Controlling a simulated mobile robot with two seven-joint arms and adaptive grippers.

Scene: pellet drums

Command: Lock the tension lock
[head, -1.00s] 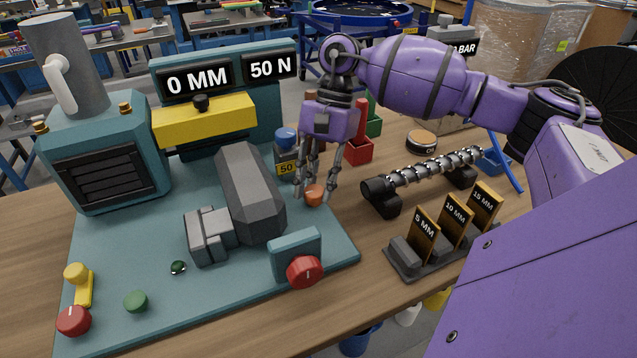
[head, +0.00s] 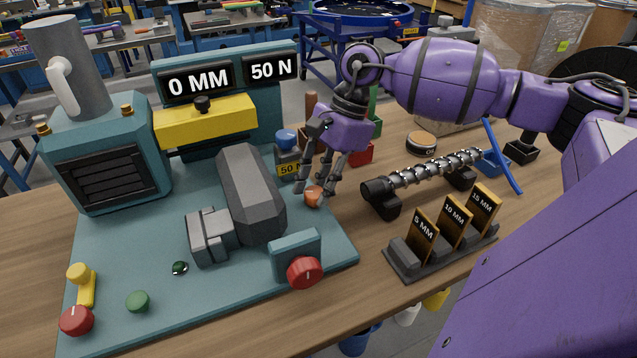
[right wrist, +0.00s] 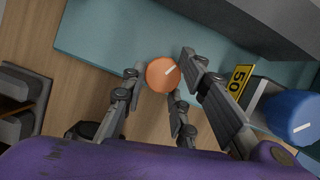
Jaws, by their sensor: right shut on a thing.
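A small orange knob (head: 313,197), the likely tension lock, sits at the right edge of the teal machine base (head: 130,245). My right gripper (head: 311,194) reaches down from the upper right and is shut on this knob, its fingers around the sides. In the right wrist view the orange knob (right wrist: 160,76) lies between the fingertips and shows a white mark pointing up and to the right. A blue knob (head: 287,138) with a yellow "50" label stands just behind; it also shows in the wrist view (right wrist: 297,112). My left gripper is not in view.
The display (head: 200,80) reads 0 MM and 50 N. A grey block (head: 250,195) lies left of the gripper, and a red knob (head: 304,272) is in front. A screw shaft (head: 435,170) and a gauge rack (head: 440,250) stand to the right.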

